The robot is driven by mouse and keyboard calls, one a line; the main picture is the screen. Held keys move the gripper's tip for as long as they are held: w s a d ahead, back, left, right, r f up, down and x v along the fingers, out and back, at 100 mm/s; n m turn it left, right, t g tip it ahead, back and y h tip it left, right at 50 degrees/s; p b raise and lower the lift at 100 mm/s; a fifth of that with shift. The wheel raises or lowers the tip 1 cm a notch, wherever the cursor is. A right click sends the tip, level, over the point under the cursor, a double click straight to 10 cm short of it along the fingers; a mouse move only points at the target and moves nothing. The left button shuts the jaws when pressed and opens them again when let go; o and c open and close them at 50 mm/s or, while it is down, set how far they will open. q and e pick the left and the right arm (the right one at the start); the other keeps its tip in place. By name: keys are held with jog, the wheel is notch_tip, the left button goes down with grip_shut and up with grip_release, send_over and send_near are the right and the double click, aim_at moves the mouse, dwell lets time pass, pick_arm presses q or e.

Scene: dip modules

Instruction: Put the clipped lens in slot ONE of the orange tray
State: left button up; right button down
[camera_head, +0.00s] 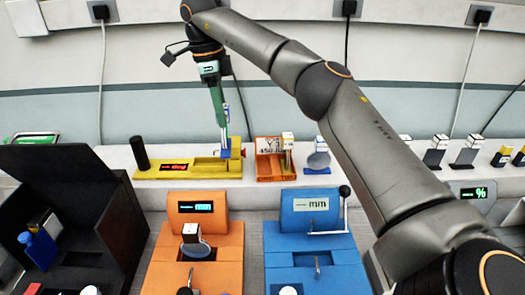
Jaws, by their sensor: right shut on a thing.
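My right gripper (222,124) reaches down over the right end of the yellow station and is shut on a small blue part (226,152); its fingers hide much of that part, and I cannot tell whether it touches the station. The small orange tray (263,177) is just right of the yellow station, with a number card at its back and a white-topped piece at its right side. A grey oval lens with a white-topped clip (318,160) stands right of the tray. Another clipped lens (194,248) is on the orange machine. My left gripper is out of view.
The yellow station (190,172) has a red display and a black post. An orange machine (171,273) and a blue machine (343,275) stand in front. A dark open box (80,180) is at left. Several clipped pieces line the right shelf. My right arm crosses the right side.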

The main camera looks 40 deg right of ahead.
jog(key=s+d+f+p, duration=0.1)
jog(key=d+f, duration=1)
jog(key=f, duration=0.1)
jog(key=shift+s+d, duration=0.2)
jog(key=shift+d, duration=0.1)
jog(key=shift+f, duration=0.1)
jog(key=shift+c, duration=2.1)
grip_release()
notch_tip(320, 180, up, 12)
jog(key=a, duration=0.1)
jog(key=shift+w, duration=0.45)
